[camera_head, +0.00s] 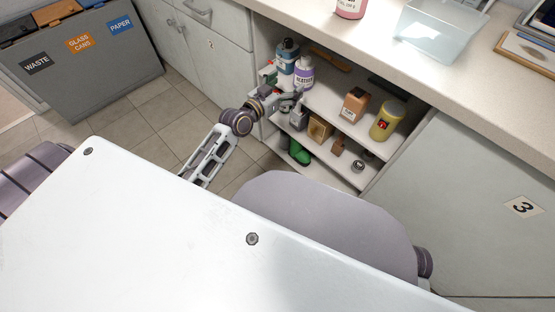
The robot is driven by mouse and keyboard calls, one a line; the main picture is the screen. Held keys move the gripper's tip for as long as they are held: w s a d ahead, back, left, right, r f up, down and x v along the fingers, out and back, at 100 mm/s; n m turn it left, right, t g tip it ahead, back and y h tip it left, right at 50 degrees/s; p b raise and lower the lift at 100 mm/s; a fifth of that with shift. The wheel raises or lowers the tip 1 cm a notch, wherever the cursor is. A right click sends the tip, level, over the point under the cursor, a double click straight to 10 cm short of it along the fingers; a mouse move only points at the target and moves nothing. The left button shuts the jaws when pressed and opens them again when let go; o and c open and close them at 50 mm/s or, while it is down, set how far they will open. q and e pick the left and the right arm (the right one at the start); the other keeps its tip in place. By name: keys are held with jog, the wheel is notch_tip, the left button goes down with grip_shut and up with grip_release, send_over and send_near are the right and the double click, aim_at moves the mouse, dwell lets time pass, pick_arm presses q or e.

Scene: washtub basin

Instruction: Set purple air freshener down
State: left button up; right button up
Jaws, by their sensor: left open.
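A purple-and-white container (304,74), which appears to be the purple air freshener, stands upright at the left end of the open cabinet's upper shelf. It is beside a blue bottle (286,60). My left gripper (292,98) reaches in from the left and is just below and in front of the purple container in the picture. Its jaws are open. The view is too small to tell whether the fingers touch the container. My right gripper is out of view.
The open shelf (330,98) also holds a brown box (354,105) and a yellow canister (387,121) to the right. Several items, including a green one (299,152), are on the lower shelf. A countertop (400,68) with a clear tub (434,38) overhangs the cabinet.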

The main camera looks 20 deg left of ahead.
pick_arm(q)
jog(key=s+d+f+g, duration=0.3)
jog(key=s+d+f, duration=0.1)
jog(key=s+f, duration=0.3)
jog(key=s+d+f+g, duration=0.4)
jog(key=s+f, duration=0.3)
jog(key=s+d+f+g, duration=0.1)
jog(key=s+f+g, duration=0.1)
jog(key=s, duration=0.5)
jog(key=s+d+f+g+y, duration=0.1)
jog(key=s+f+g, duration=0.2)
jog(key=s, duration=0.4)
jog(key=shift+s+f+n+y, duration=0.15)
jog(key=shift+f+n+y, duration=0.15)
jog(key=shift+f, duration=0.5)
